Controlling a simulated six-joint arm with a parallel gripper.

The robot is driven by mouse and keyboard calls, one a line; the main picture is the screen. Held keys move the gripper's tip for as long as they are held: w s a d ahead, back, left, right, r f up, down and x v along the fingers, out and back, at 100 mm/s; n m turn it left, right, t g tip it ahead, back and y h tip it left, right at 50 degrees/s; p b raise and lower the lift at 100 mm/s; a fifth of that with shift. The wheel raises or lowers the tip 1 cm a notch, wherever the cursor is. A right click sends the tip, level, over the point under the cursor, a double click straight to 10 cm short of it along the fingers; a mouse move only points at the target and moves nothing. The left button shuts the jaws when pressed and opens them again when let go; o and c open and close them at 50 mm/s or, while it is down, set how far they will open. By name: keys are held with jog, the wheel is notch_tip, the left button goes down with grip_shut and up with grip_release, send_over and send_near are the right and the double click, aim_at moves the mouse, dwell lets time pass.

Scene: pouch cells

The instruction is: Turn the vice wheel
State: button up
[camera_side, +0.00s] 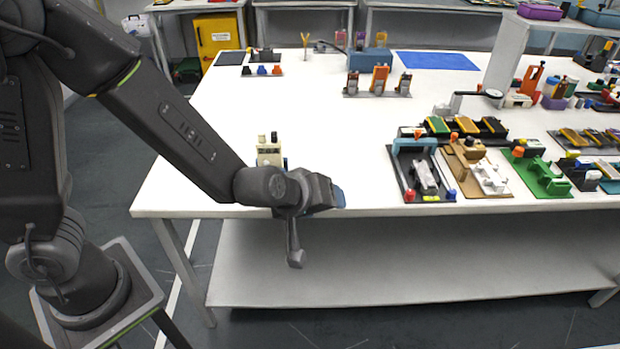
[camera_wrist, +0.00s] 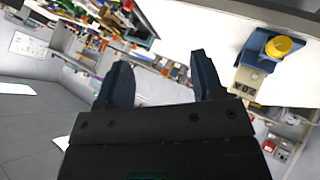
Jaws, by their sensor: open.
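My gripper (camera_side: 338,197) is at the table's front edge in the side view, its blue fingertips pointing right. In the wrist view my gripper (camera_wrist: 161,72) is open, with nothing between its two dark blue fingers. A cream and blue device (camera_side: 268,152) stands on the table just behind my wrist, which partly hides it. What looks like the same device shows in the wrist view (camera_wrist: 250,80), right of the fingers and apart from them. A round yellow knob (camera_wrist: 279,46) sits on its blue part. I cannot tell whether this knob is the vice wheel.
The white table (camera_side: 310,120) is clear around its middle. Several coloured fixtures on boards, including a green one (camera_side: 540,175), fill its right side. A blue mat (camera_side: 437,61) and a blue block (camera_side: 369,61) are at the back. A lower shelf (camera_side: 400,265) runs beneath.

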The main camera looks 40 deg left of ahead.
notch_tip(320, 180, up, 6)
jog(key=s+m+h, duration=0.2)
jog(key=shift+s+a+r+m+g, duration=0.15)
jog(key=shift+a+r+m+g, duration=0.1)
jog(key=shift+a+m+g, duration=0.15)
jog(key=shift+d, duration=0.1)
notch_tip(320, 180, down, 14)
jog(key=w+f+n+t+y, duration=0.1)
jog(key=n+y, duration=0.4)
jog(key=y, duration=0.1)
jog(key=s+a+f+t+y, duration=0.3)
jog(key=s+a+f+y, duration=0.35)
jog(key=s+y, duration=0.2)
jog(key=x, duration=1.4)
jog(key=shift+a+r, duration=0.4)
jog(key=shift+r, duration=0.2)
jog(key=shift+w+y, duration=0.15)
jog(key=shift+y, duration=0.1)
